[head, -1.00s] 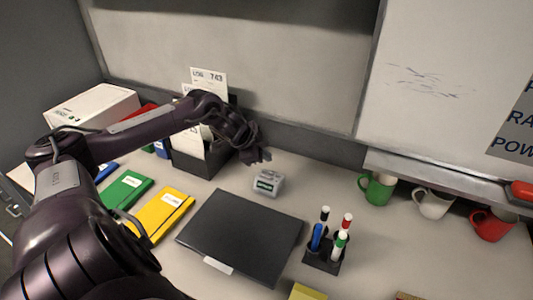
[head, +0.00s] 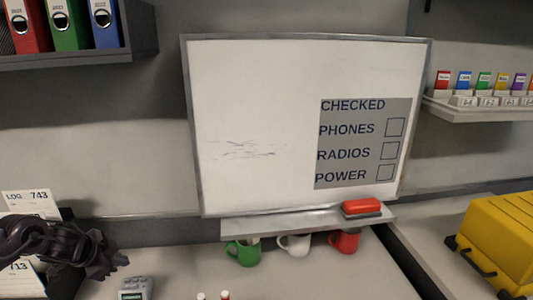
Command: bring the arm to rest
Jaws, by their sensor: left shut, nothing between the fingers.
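My left gripper (head: 108,262) shows at the lower left of the head view, dark and shut with nothing in it. It is in front of the card holder with the white log cards (head: 30,203) and above and left of a small grey device with a green display (head: 135,288). A gap shows between the gripper and the device. My right gripper is not in view.
A whiteboard (head: 255,110) stands behind the desk, with a red eraser (head: 361,207) on its ledge (head: 300,225). Green (head: 243,252), white (head: 296,244) and red (head: 345,241) mugs hang below. A yellow case (head: 500,240) is at right. Binders (head: 68,25) are on the upper left shelf.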

